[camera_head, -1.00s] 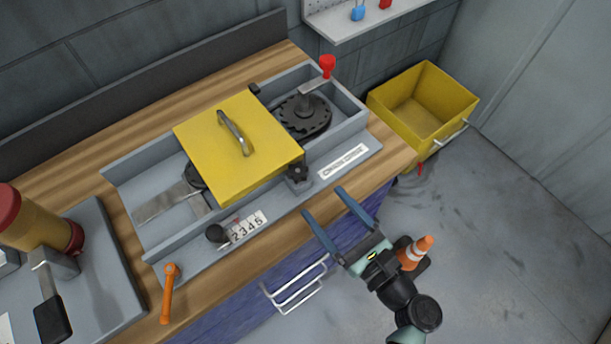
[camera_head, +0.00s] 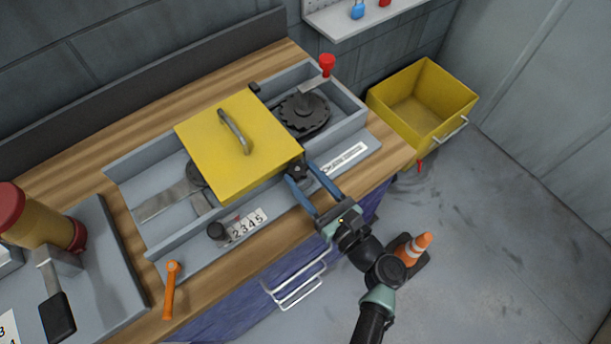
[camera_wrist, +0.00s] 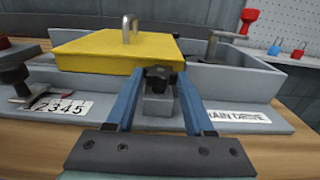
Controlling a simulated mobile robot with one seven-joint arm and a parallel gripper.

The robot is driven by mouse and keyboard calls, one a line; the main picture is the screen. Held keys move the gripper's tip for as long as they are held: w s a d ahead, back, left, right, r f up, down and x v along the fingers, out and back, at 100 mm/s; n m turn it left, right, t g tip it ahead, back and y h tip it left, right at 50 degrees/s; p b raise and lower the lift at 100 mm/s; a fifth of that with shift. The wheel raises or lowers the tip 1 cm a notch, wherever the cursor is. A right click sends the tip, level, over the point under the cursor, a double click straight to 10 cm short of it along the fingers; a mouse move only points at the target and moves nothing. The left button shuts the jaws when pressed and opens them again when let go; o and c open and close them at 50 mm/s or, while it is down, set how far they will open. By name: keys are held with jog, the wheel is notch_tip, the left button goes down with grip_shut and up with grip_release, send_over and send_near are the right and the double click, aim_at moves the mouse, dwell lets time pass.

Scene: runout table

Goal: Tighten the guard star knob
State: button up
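The guard star knob (camera_head: 297,170) is a small black lobed knob at the front edge of the yellow guard (camera_head: 205,150). In the wrist view the star knob (camera_wrist: 159,76) sits on a grey block (camera_wrist: 157,105), below the front edge of the yellow guard (camera_wrist: 100,62). My gripper (camera_head: 300,172) is open, with its two blue fingers reaching to either side of the knob. In the wrist view my gripper (camera_wrist: 158,95) has one finger left and one right of the knob and block. A gap shows between each finger and the block; contact at the tips is unclear.
A black knob (camera_head: 216,231) and number strip (camera_head: 246,226) lie left along the front rail. A red-topped lever (camera_head: 327,66) stands behind, beside a dark gear (camera_head: 302,112). An orange handle (camera_head: 171,290) is at the front left. A yellow bin (camera_head: 420,105) stands right; a cone (camera_head: 413,249) is on the floor.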

grip_shut()
jog(key=shift+s+a+m+h, duration=0.1)
jog(key=shift+m+h, duration=0.2)
jog(key=shift+h, duration=0.1)
jog(key=shift+s+a+m+t+h+p, duration=0.1)
jog(key=shift+m+t+h+p, duration=0.3)
jog(key=shift+m+t+h, duration=0.3)
jog(key=h, duration=0.1)
jog(key=m+t+h+b, duration=0.1)
jog(key=m+h, duration=0.1)
jog(key=shift+s+a+f+h+b, duration=0.1)
jog(key=shift+a+f+h+b, duration=0.2)
jog(key=shift+h, duration=0.1)
jog(key=m+h+b, duration=0.1)
jog(key=h+b, duration=0.1)
jog(key=b, duration=0.1)
jog(key=m+t+h+b, duration=0.1)
jog(key=shift+a+m+h, duration=0.25)
jog(key=shift+m+h, duration=0.05)
jog(key=m+h+b, duration=0.1)
jog(key=h+b, duration=0.1)
jog(key=shift+a+r+b, duration=0.1)
jog(key=shift+r+b, duration=0.1)
jog(key=shift+b, duration=0.2)
jog(key=shift+r, duration=0.1)
